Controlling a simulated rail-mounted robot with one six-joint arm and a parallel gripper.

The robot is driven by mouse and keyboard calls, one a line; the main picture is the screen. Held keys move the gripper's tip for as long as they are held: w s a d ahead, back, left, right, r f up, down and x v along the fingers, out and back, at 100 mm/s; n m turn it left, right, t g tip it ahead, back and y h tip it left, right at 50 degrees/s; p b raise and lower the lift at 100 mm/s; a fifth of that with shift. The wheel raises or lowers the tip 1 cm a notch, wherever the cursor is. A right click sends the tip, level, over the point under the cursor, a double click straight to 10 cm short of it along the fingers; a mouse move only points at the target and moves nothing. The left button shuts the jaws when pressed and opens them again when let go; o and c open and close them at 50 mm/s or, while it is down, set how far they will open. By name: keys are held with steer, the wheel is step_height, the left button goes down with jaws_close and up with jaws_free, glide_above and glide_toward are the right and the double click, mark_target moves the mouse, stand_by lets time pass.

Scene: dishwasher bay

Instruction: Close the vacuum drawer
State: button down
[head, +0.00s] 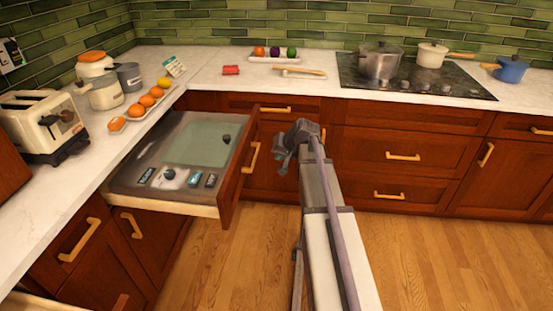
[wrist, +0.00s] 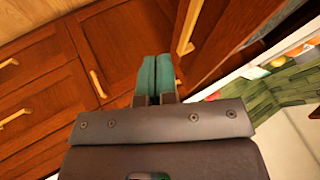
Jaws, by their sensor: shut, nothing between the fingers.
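The vacuum drawer (head: 160,198) stands pulled out from the left counter run in the head view. It has a grey top panel with a glassy pane, a knob and several buttons, and a wooden front (head: 238,172) with a brass handle (head: 251,158). My gripper (head: 284,160) is just right of the drawer front, with a gap between them in the picture; contact cannot be told. In the wrist view my gripper (wrist: 158,75) shows teal fingers together and empty. A brass handle (wrist: 188,28) on a wooden front is up and right of them.
The counter above holds a toaster (head: 42,128), canisters and a tray of oranges (head: 140,107). A cooktop with pots (head: 415,78) is at the back right. The wooden floor (head: 440,260) is clear. A lower left drawer edge (head: 28,304) shows at the bottom.

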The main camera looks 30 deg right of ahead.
steer(key=w+a+f+b, duration=0.4)
steer(key=w+f+b, duration=0.1)
steer(key=w+f, duration=0.1)
steer(key=shift+w+a, duration=0.25)
steer(key=shift+w, duration=0.15)
